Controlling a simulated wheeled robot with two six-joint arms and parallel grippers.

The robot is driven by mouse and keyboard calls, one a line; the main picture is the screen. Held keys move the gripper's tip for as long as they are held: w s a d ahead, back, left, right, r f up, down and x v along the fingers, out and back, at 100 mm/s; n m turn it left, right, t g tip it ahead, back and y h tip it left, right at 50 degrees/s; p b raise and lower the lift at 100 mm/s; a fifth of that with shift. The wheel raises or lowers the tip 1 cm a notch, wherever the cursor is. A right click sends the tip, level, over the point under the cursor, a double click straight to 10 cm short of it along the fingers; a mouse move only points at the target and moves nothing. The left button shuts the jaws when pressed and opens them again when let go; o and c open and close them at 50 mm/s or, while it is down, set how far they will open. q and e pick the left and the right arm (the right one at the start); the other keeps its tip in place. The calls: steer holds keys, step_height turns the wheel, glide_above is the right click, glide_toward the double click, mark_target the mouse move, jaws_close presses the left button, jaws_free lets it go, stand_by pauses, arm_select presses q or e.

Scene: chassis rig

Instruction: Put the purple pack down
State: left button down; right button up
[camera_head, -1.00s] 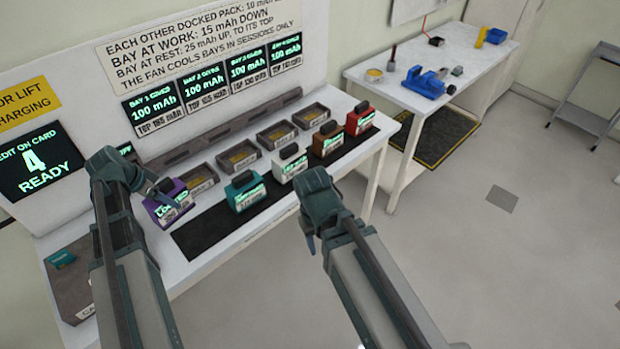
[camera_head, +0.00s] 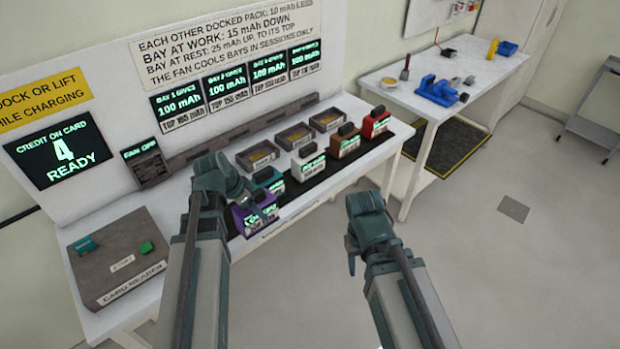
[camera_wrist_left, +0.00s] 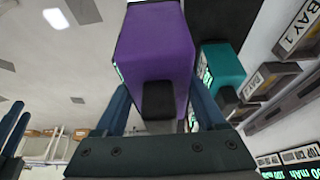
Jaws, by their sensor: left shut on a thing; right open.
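The purple pack (camera_head: 258,213) has a lit green label and a black handle. My left gripper (camera_head: 243,196) is shut on it; the wrist view shows the purple pack (camera_wrist_left: 158,45) with its black handle (camera_wrist_left: 158,100) between the fingers. It is at the left end of the black mat (camera_head: 315,184), close to the teal pack (camera_head: 268,180). I cannot tell whether it touches the mat. The teal pack also shows beside it in the left wrist view (camera_wrist_left: 222,66). My right gripper (camera_head: 352,256) is open and empty, over the floor in front of the bench.
White (camera_head: 308,165), brown (camera_head: 344,143) and red (camera_head: 375,123) packs stand in a row on the mat. Empty bays (camera_head: 258,155) lie behind them. A card reader (camera_head: 118,262) sits at the bench's left. A side table (camera_head: 430,85) holds tools.

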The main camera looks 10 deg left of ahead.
arm_select(q)
steer(key=d, duration=0.1)
steer(key=s+d, duration=0.1)
steer(key=d, duration=0.1)
steer(key=shift+s+f, duration=0.15)
steer(key=shift+f, duration=0.15)
steer(key=w+a+f+b, duration=0.1)
steer(key=w+a, duration=0.2)
steer(key=a, duration=1.1)
steer(key=shift+w+a+f+b, duration=0.15)
steer(key=shift+a+f+b, duration=0.05)
steer(key=shift+a+b, duration=0.1)
steer(key=f+b, duration=0.2)
steer(key=a+f+b, duration=0.1)
steer(key=shift+w+a+f+b, duration=0.1)
steer(key=shift+w+f+b, duration=0.05)
steer(key=shift+f+b, duration=0.2)
